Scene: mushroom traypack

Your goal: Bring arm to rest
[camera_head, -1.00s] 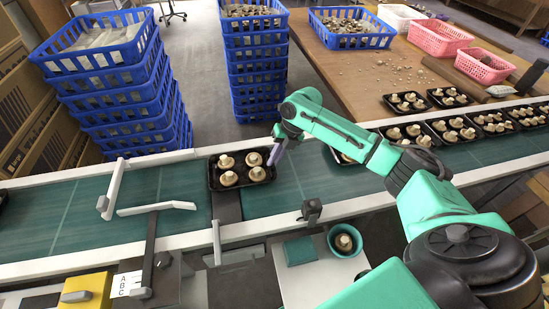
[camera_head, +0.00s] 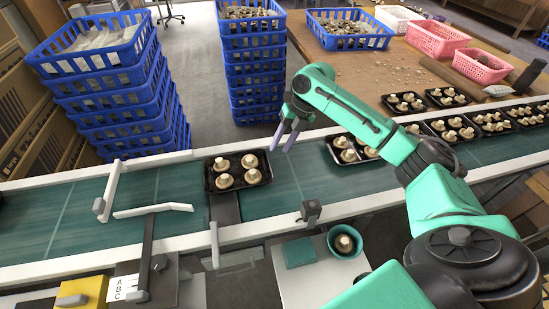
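My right gripper (camera_head: 283,137) hangs above the far edge of the conveyor, its two purple-grey fingers pointing down and spread apart with nothing between them. My green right arm reaches in from the lower right. A black tray (camera_head: 211,186) with several mushrooms (camera_head: 224,180) stands on the conveyor, left of and apart from the gripper. My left gripper is not in view.
The green conveyor belt (camera_head: 90,205) runs across the view. More mushroom trays (camera_head: 334,157) stand on it at the right. A teal bowl (camera_head: 334,253) holds a mushroom near the front. Stacked blue crates (camera_head: 120,75) stand behind the belt.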

